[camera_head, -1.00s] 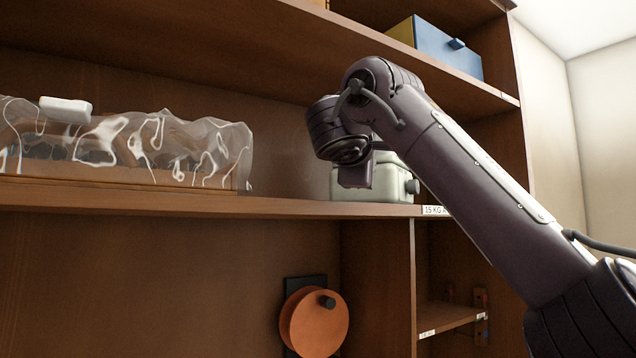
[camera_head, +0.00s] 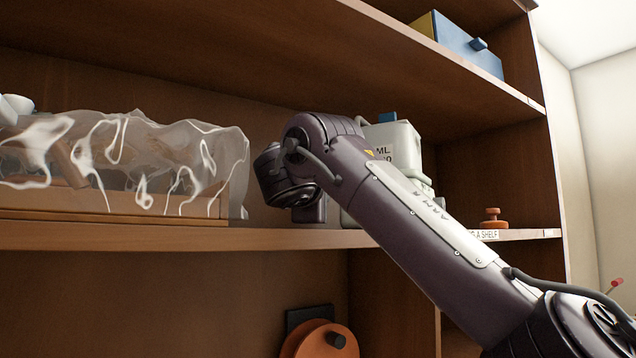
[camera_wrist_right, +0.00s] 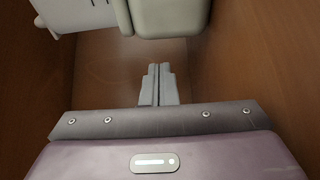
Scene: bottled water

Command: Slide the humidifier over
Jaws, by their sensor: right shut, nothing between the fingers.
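A pale grey-green container with a printed label and a blue cap, which I take to be the humidifier (camera_head: 398,133), stands on the middle shelf. My right arm hides much of its front and lower part. In the right wrist view a rounded pale body, likely the same humidifier (camera_wrist_right: 170,15), shows at the top edge. My right gripper (camera_wrist_right: 157,85) is shut and empty, its fingers together just below that body in the picture; I see no contact. In the head view the right gripper's fingertips are hidden behind the wrist. My left gripper is not in view.
A clear crumpled plastic wrap over a wooden tray (camera_head: 150,200) sits at the left of the shelf (camera_head: 150,236). A blue box (camera_head: 465,48) is on the shelf above. An orange knobbed piece (camera_head: 493,219) sits to the right. An orange disc (camera_head: 315,342) hangs below.

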